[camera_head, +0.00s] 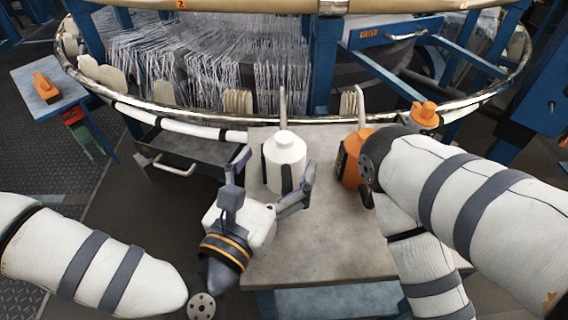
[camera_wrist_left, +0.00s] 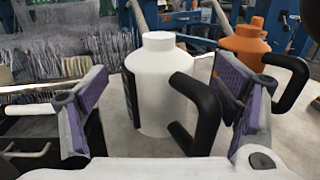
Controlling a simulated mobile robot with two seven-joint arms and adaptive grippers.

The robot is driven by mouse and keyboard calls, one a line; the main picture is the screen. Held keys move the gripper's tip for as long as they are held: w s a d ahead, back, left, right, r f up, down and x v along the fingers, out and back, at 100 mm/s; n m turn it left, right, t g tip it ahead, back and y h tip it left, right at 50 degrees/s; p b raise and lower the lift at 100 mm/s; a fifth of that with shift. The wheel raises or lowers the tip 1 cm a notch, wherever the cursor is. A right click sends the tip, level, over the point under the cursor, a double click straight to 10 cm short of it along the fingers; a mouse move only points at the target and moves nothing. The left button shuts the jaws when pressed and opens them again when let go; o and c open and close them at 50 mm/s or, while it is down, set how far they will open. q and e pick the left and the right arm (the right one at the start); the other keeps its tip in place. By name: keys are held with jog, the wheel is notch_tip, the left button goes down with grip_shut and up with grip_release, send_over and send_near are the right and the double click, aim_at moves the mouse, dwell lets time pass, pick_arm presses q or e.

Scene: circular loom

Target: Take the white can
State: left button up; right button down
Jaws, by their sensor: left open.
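The white can (camera_head: 286,157) stands upright on the grey table (camera_head: 300,250), near its left edge. My left gripper (camera_head: 272,180) is open, with one finger towards each side of the can. In the left wrist view the white can (camera_wrist_left: 158,85) shows between the two purple-padded fingers (camera_wrist_left: 155,115), and its black handle is close to the right finger. My right arm comes in from the right in the head view; its gripper cannot be made out.
An orange can (camera_head: 352,160) stands to the right of the white can, partly hidden by my right arm. The loom's metal ring (camera_head: 300,119) runs behind the table. A dark drawer (camera_head: 190,150) is at the left. A blue side table (camera_head: 48,88) holds an orange item.

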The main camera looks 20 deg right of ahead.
pick_arm(q)
jog(key=shift+x, duration=0.85)
jog(key=c, duration=1.5)
jog(key=shift+r, duration=0.1)
